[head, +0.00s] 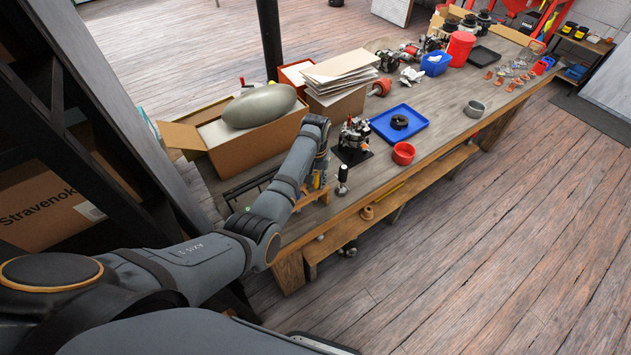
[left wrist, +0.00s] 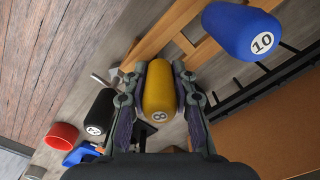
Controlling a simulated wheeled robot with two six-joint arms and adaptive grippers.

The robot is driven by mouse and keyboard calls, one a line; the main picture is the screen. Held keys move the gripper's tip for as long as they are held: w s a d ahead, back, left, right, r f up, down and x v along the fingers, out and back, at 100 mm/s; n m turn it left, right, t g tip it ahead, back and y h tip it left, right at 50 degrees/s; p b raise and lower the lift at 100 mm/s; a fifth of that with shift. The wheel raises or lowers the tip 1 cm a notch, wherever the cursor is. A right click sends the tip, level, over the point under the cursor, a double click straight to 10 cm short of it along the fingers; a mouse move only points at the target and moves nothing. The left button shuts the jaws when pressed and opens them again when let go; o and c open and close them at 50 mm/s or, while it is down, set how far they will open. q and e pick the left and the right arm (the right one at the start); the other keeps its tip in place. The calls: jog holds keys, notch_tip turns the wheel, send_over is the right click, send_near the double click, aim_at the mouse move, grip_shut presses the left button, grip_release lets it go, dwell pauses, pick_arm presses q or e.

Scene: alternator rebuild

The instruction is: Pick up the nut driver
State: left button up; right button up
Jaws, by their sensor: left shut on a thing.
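A nut driver with a yellow handle (left wrist: 159,92) marked 8 is between the two fingers of my left gripper (left wrist: 160,72) in the left wrist view. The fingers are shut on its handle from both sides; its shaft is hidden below. In the head view my left gripper (head: 317,183) is low over the near left end of the workbench, beside a wooden rack (left wrist: 150,38). A blue handle (left wrist: 243,32) marked 10 stands at upper right in the left wrist view. A black handle (left wrist: 99,112) stands at left. My right gripper is not in view.
The black handle also shows in the head view (head: 343,174), close right of my gripper. An open cardboard box (head: 245,150) holding a grey-green rounded object lies behind. A red cup (head: 403,153) and a blue tray (head: 386,134) are to the right. The bench's front edge (head: 352,212) is near.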

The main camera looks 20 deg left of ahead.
pick_arm(q)
grip_shut()
jog(key=shift+r, duration=0.25)
notch_tip(320, 180, up, 10)
jog(key=shift+f+b, duration=0.1)
jog(key=shift+b, duration=0.75)
notch_tip(320, 180, up, 3)
jog(key=shift+r+p, duration=0.1)
jog(key=shift+p, duration=0.4)
notch_tip(320, 180, up, 5)
jog(key=p, duration=0.4)
jog(key=shift+f+p, duration=0.2)
jog(key=shift+p, duration=0.2)
jog(key=shift+f, duration=0.1)
